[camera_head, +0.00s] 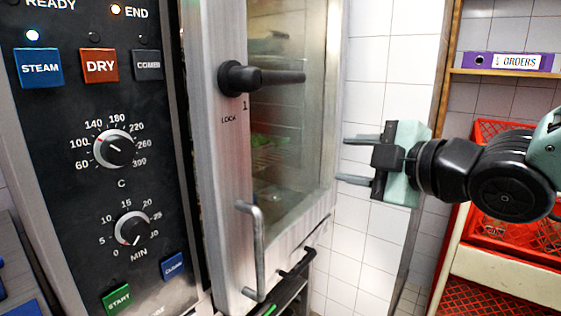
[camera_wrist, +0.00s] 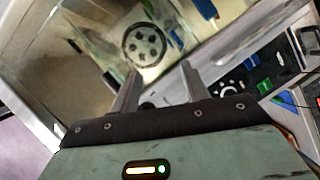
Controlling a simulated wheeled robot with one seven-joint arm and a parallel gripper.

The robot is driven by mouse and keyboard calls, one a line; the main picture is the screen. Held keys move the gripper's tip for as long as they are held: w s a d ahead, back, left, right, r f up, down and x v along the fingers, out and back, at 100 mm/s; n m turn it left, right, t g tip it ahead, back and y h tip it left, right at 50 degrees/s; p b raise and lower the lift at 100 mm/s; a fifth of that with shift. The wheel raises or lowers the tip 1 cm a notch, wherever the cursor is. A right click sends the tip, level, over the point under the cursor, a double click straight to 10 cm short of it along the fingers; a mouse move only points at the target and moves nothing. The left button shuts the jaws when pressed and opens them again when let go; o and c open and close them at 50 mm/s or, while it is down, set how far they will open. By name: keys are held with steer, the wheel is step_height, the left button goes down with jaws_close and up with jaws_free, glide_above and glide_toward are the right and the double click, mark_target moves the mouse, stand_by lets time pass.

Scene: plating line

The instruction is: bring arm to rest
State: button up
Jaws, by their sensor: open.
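My gripper (camera_head: 357,160) is in the right half of the head view, with its fingers pointing left toward the glass oven door (camera_head: 290,130). Its two fingers are apart and nothing is between them. There is a gap between the fingertips and the door in the head view. In the wrist view my gripper (camera_wrist: 158,80) also shows its fingers apart and empty, with the glass and a round perforated disc behind them. My arm comes in from the right edge of the head view, bent at the wrist.
The oven control panel (camera_head: 120,170) has dials and coloured buttons at left. The door has a black lock knob (camera_head: 240,78) and a metal handle (camera_head: 252,250). Red crates (camera_head: 500,235) stand on a rack at right, under a shelf with a purple orders binder (camera_head: 480,61).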

steer(key=s+f+m+g+h, duration=0.3)
steer(key=s+f+m+h, duration=0.15)
steer(key=f, duration=0.45)
steer(key=s+f+m+g+h, duration=0.2)
steer(key=s+f+m+g, duration=0.2)
steer(key=s, duration=0.5)
steer(key=s+d+f+m+g+h, duration=0.1)
steer(key=s+f+m+g+h, duration=0.1)
steer(key=s+f+g, duration=0.4)
steer(key=s+m, duration=0.1)
steer(key=s, duration=0.2)
steer(key=shift+m, duration=0.35)
steer(key=shift+c, duration=0.9)
steer(key=shift+w, duration=0.15)
